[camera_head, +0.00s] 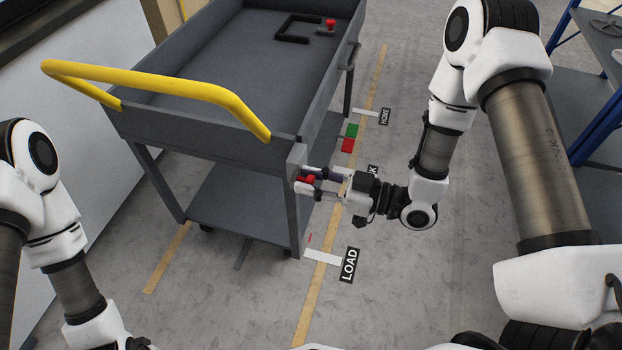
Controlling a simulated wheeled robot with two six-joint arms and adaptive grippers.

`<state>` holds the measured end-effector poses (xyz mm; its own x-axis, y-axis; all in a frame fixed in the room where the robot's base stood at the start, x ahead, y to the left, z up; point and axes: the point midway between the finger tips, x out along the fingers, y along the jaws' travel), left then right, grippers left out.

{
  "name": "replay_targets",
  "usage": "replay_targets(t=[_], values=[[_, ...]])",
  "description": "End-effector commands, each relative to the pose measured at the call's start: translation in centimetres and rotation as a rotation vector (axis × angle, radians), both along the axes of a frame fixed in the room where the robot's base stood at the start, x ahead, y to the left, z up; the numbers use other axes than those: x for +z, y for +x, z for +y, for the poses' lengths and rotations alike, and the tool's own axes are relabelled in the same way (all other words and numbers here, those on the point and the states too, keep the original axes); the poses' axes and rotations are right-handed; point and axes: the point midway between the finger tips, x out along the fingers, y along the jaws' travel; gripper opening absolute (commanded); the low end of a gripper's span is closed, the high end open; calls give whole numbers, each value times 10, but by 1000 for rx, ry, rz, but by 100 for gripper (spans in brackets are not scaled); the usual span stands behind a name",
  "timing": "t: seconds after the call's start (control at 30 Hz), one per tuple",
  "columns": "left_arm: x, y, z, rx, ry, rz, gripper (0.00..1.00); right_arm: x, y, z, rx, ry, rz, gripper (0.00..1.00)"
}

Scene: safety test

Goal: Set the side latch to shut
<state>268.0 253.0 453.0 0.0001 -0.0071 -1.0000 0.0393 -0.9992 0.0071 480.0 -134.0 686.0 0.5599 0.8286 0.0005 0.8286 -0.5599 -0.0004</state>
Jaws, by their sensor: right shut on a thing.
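The side latch (306,179) is a small red part on a grey plate (297,160) at the near right corner of the grey cart (200,130). My right gripper (304,182) is at that corner, its fingers shut around the red latch. The fingers hide part of the latch, and I cannot tell its exact setting. My left arm is at the lower left; its gripper is not in view.
The cart has a yellow push handle (150,80) and a red knob (330,23) on its top. A green and red marker (350,137) shows beside the cart. Floor labels read LOAD (349,265) and HOME (384,116). A blue-framed shelf (590,110) stands at right.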

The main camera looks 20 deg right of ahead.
Motion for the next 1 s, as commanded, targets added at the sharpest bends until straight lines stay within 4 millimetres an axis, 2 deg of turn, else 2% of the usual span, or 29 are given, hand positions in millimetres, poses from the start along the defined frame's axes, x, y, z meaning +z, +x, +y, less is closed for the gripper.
replay_targets(t=[0.3, 0.63, 0.67, 0.7, 1.0], values=[[6, 0, 0, 0, 0, 0, 0, 1, 37, -25, -2, 0, -4, 0], [6, 0, 0, 0, 0, 0, 0, 1, 42, -28, -5, 0, -4, 0], [6, 0, 0, 0, 0, 0, 0, 1, 42, -29, -5, 1, -4, 40], [6, 0, 0, 0, 0, 0, 0, 1, 42, -29, -6, 1, -4, 54], [6, 0, 0, 0, 0, 0, 0, 0, 41, -28, -2, 0, -1, 54]])
